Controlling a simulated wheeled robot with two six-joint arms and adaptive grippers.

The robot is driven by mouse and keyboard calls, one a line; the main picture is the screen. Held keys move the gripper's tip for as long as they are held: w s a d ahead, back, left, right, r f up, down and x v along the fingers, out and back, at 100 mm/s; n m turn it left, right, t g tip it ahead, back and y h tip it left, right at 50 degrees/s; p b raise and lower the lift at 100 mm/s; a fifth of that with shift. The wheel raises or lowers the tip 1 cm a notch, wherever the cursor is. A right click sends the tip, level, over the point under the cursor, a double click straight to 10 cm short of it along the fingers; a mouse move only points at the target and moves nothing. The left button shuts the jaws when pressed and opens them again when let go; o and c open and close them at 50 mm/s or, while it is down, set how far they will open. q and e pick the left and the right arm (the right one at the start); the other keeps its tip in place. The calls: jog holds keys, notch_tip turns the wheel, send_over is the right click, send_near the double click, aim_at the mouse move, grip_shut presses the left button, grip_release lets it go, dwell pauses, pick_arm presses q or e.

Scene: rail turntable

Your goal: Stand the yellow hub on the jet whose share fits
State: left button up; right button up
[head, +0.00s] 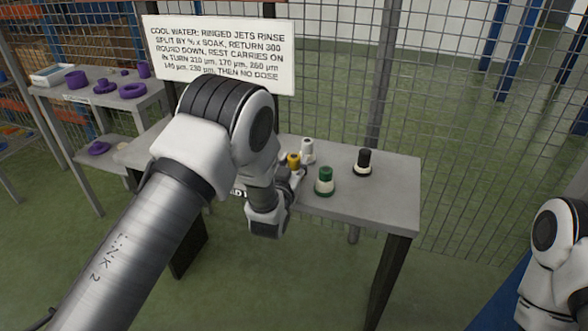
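The small yellow hub (293,159) is at the fingers of my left gripper (291,172), over the grey table. I cannot tell whether the fingers are closed on it or just beside it. A white piece (307,150) stands just behind and right of the hub. A black piece on a pale base (364,161) stands farther right. My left arm hides the table's left part. My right gripper is out of view; only part of that arm shows at the right edge.
A white sign (220,50) about ringed jets, soak and µm sizes is above the table (390,195). A partly hidden label is by my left wrist. A side table (110,98) holds purple parts. Wire mesh fence stands behind. The table's right end is clear.

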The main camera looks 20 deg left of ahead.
aim_at(294, 157)
pick_arm(q)
grip_shut()
jog(key=shift+r+p, duration=0.5)
jog(key=shift+r, duration=0.1)
notch_tip(294, 157, up, 2)
jog(key=shift+r+p, duration=0.25)
jog(key=shift+p, duration=0.65)
jog(key=s+d+r+p, duration=0.1)
jog(key=s+d+p, duration=0.1)
jog(key=s+p, duration=0.45)
jog(key=s+d+r+p, duration=0.15)
jog(key=s+p, duration=0.25)
jog(key=s, duration=0.5)
jog(key=shift+m+h, duration=0.3)
jog(key=shift+h, duration=0.2)
jog(key=a+r+p, duration=0.1)
jog(key=s+a+r+p, duration=0.1)
jog(key=r+p, duration=0.1)
jog(key=shift+s+a+r, duration=0.1)
jog(key=shift+a, duration=0.25)
